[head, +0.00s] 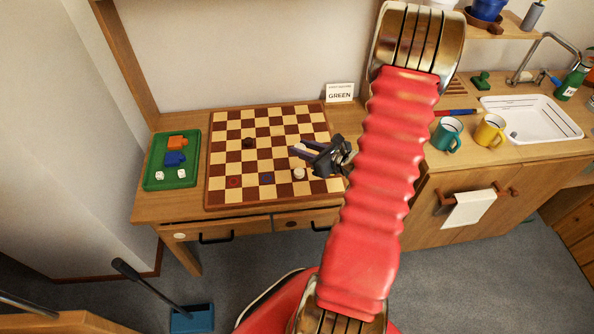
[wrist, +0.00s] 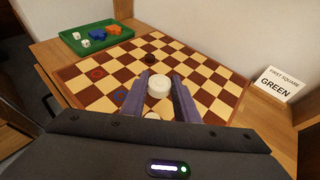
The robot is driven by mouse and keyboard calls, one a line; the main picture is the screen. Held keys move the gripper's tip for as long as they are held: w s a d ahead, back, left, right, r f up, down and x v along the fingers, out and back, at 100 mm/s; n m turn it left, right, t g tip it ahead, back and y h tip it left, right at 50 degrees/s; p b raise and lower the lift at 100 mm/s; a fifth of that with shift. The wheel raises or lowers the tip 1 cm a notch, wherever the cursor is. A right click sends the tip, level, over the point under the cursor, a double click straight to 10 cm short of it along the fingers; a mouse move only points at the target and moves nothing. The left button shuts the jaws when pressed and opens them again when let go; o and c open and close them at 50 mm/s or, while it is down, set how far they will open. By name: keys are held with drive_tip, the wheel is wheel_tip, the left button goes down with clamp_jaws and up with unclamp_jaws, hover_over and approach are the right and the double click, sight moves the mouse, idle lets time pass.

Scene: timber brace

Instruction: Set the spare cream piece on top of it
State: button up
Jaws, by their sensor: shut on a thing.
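A round cream piece (wrist: 159,84) sits between the tips of my gripper's two purple fingers in the wrist view. My gripper (wrist: 160,88) is shut on it, and in the head view my gripper (head: 298,150) hangs over the right part of the checkered board (head: 209,160). Another cream piece (head: 299,174) stands on the board near its front right, a little nearer the front than the fingertips. It also shows in the wrist view (wrist: 152,116), partly hidden by the gripper body. The held piece is apart from it.
A dark piece (head: 248,143), a red ring mark (head: 233,182) and a blue mark (head: 267,179) are on the board. A green tray (head: 147,178) with blocks and dice lies left. A "GREEN" sign (head: 340,92) stands behind. Mugs (head: 447,134) and a sink are right.

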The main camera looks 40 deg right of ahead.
hover_over(302, 173)
drive_tip(key=shift+f, duration=2.9)
drive_tip(key=shift+f, duration=2.1)
drive_tip(key=shift+f, duration=0.1)
drive_tip(key=o, duration=1)
drive_tip(key=shift+s+r, duration=0.35)
drive_tip(key=shift+s, duration=0.15)
drive_tip(key=v, duration=1.1)
